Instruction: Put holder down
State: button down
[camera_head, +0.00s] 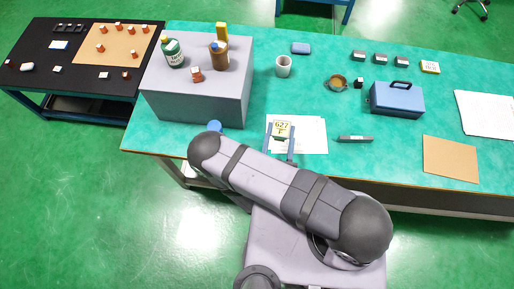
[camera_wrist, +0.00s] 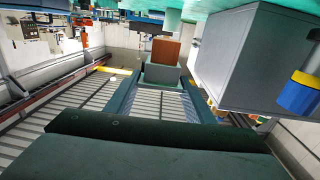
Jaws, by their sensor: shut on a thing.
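My gripper (camera_head: 280,137) is over the front edge of the green bench, beside white sheets of paper. In the wrist view my gripper (camera_wrist: 161,82) is shut on the holder (camera_wrist: 162,73), a grey block with a copper-brown block (camera_wrist: 166,50) on it, between the two blue fingers. In the head view a yellow-and-white label (camera_head: 282,128) marked "G27 F" shows between the fingertips; I cannot tell whether it belongs to the holder. The gap between holder and bench is not clear in either view.
A grey box (camera_head: 200,105) stands left of my gripper, bearing bottles and a small copper-topped piece (camera_head: 196,74). A grey bar (camera_head: 356,139) and a blue case (camera_head: 397,99) lie to the right. A black table (camera_head: 75,80) with small pieces stands at far left. Green bench top between cup (camera_head: 283,66) and papers (camera_head: 313,136) is clear.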

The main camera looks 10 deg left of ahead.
jog(key=s+a+r+n+y+b, duration=0.2)
jog(key=a+y, duration=0.1)
jog(key=a, duration=0.4)
jog(key=shift+a+y, duration=0.15)
jog(key=shift+y, duration=0.15)
notch_tip(320, 180, down, 5)
jog(key=b, duration=0.4)
jog(key=shift+f+b, duration=2)
jog(key=shift+f, duration=0.25)
jog(key=shift+f, duration=0.25)
jog(key=c, duration=0.8)
grip_release()
jog(key=shift+c, duration=0.2)
